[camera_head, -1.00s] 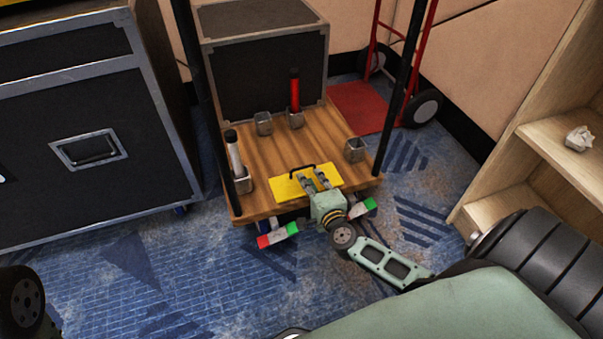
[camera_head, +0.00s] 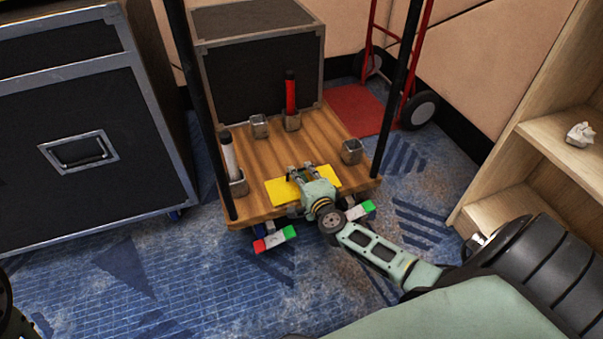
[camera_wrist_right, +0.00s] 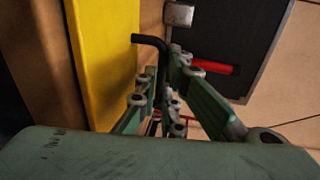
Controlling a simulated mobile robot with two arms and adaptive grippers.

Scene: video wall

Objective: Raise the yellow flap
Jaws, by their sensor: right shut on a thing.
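The yellow flap (camera_head: 283,192) lies about flat at the front edge of the wooden trolley deck (camera_head: 262,160). My right gripper (camera_head: 301,174) is over the flap's middle and hides part of it. In the right wrist view the flap (camera_wrist_right: 108,55) shows at the left, with its black bar handle (camera_wrist_right: 150,39) standing out from it. The fingers of my right gripper (camera_wrist_right: 161,82) are shut around the handle.
Metal sockets stand on the deck, one with a red-and-black rod (camera_head: 291,95), one with a white-and-black rod (camera_head: 229,155). Black posts (camera_head: 398,90) rise at both sides. A black case (camera_head: 262,65) stands behind, a larger case (camera_head: 80,120) left, and a wooden shelf (camera_head: 535,130) right.

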